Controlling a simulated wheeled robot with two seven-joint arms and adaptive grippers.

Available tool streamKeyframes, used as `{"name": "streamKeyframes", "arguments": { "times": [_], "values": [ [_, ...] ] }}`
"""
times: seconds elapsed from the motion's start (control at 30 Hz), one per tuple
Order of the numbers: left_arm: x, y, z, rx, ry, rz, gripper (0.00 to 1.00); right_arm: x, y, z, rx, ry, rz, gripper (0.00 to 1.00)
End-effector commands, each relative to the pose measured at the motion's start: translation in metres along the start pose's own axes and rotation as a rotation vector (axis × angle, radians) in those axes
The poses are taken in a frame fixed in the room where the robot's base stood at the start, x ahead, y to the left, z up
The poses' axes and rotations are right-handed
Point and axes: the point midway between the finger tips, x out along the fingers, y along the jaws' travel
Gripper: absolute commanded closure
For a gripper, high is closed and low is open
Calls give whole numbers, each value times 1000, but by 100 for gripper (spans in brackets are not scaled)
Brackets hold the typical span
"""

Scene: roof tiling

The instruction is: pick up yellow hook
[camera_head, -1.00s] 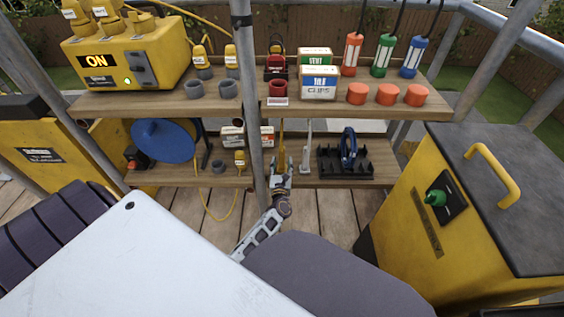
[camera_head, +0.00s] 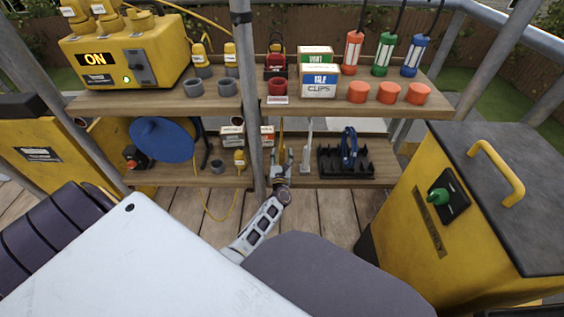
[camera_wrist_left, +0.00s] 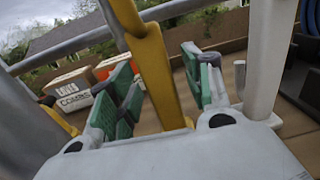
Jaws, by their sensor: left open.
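The yellow hook (camera_head: 281,133) hangs upright at the lower shelf, just right of the grey scaffold pole. In the left wrist view the yellow hook (camera_wrist_left: 155,72) is a long bar running down between the green-padded fingers. My left gripper (camera_head: 283,162) is at the hook's lower part, reaching up from below. In the left wrist view my left gripper (camera_wrist_left: 160,88) is open, with a finger on each side of the hook and a gap visible on the right. The hook's lower end is hidden behind the gripper body. My right gripper is not seen.
A pale hook (camera_head: 307,143) hangs close to the right of the gripper. The scaffold pole (camera_head: 247,100) stands close on the left. A black rack (camera_head: 345,165) with a blue item sits farther right on the lower shelf (camera_head: 225,180).

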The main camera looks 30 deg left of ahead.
Motion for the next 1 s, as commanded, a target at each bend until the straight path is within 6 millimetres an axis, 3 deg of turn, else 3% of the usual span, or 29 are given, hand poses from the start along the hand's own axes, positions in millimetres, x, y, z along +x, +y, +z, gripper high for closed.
{"name": "streamKeyframes", "arguments": {
  "times": [0.23, 0.63, 1.0],
  "values": [
    [7, 0, 0, 0, 1, 0, 50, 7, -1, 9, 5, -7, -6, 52],
    [7, 0, 0, 0, 1, 0, 51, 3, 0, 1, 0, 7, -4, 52],
    [7, 0, 0, 0, 1, 0, 99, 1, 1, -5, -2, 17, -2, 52]
  ]
}}
